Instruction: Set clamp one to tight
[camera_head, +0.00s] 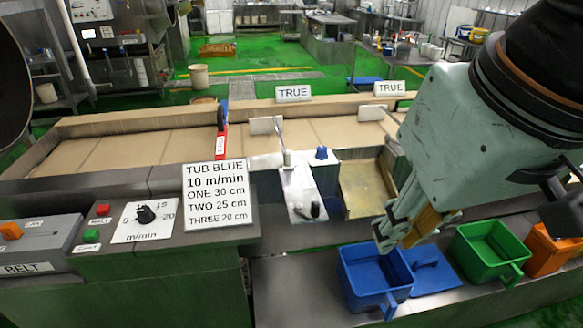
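My gripper (408,232) hangs at right of centre, pointing down above the blue tub (372,280). A tan-brown piece shows at its fingers; I cannot tell whether it is held or part of the gripper, nor whether the fingers are open. No part is clearly readable as clamp one. A red and blue upright piece (221,128) with a small white label stands across the trough left of centre. A pale metal plate (300,192) with a lever rod and a black knob (315,210) sits near the middle, left of my gripper. A blue knob (321,153) stands beside it.
A sign (215,195) reads TUB BLUE, 10 m/min, ONE 30 cm, TWO 25 cm, THREE 20 cm. A dial (147,215) and BELT panel (30,255) are at left. A green tub (490,250) and orange tub (550,250) stand right. Two TRUE signs (294,93) are behind.

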